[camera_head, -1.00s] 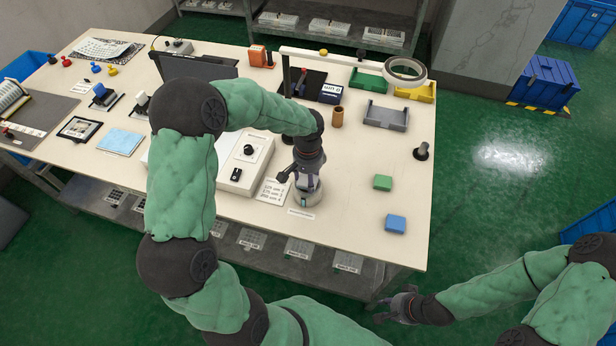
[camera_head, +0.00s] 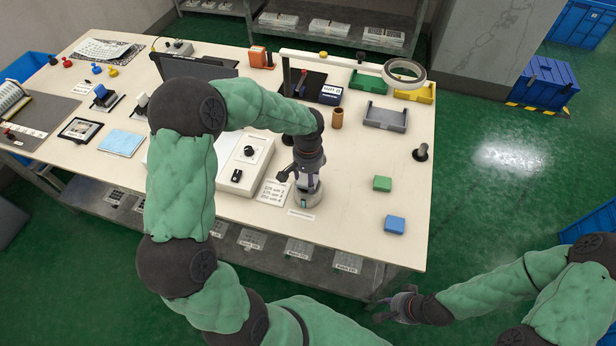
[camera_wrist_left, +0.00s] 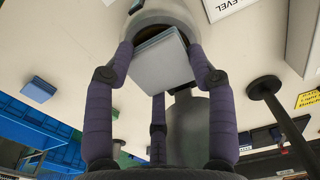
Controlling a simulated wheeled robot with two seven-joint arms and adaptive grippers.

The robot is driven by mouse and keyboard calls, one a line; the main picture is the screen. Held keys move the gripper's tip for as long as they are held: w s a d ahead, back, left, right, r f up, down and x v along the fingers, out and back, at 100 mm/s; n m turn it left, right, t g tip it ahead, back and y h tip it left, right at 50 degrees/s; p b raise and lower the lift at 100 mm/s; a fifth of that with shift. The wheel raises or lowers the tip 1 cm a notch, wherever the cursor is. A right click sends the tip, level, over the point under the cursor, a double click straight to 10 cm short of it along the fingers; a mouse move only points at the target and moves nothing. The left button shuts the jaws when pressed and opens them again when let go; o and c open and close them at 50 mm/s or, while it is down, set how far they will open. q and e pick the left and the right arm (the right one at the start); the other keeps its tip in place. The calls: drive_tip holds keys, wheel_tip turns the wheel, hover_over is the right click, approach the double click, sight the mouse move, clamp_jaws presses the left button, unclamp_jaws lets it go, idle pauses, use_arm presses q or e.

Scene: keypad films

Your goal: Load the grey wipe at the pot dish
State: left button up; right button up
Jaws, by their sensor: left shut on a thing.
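My left gripper (camera_head: 307,181) is at the round grey pot dish (camera_head: 308,200) near the table's front edge, below the control box. In the left wrist view its fingers (camera_wrist_left: 165,70) are shut on the grey wipe (camera_wrist_left: 158,62), a flat-faced block. The wipe's far end is at the dish's dark opening (camera_wrist_left: 148,17); I cannot tell how far it is inside. A green block (camera_head: 382,183) and a blue block (camera_head: 395,224) lie to the right on the table. My right gripper (camera_head: 398,304) hangs off the table's front edge; its finger opening is unclear.
A control box (camera_head: 237,165) with knobs stands left of the dish, with a printed card (camera_head: 273,192) beside it. A brown cup (camera_head: 337,118), a grey tray (camera_head: 386,118) and a dark upright post (camera_head: 421,152) stand behind and right. The table's right front is mostly clear.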

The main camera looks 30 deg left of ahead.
use_arm(q)
drive_tip(key=shift+r+p, duration=1.85)
drive_tip(key=shift+r, duration=1)
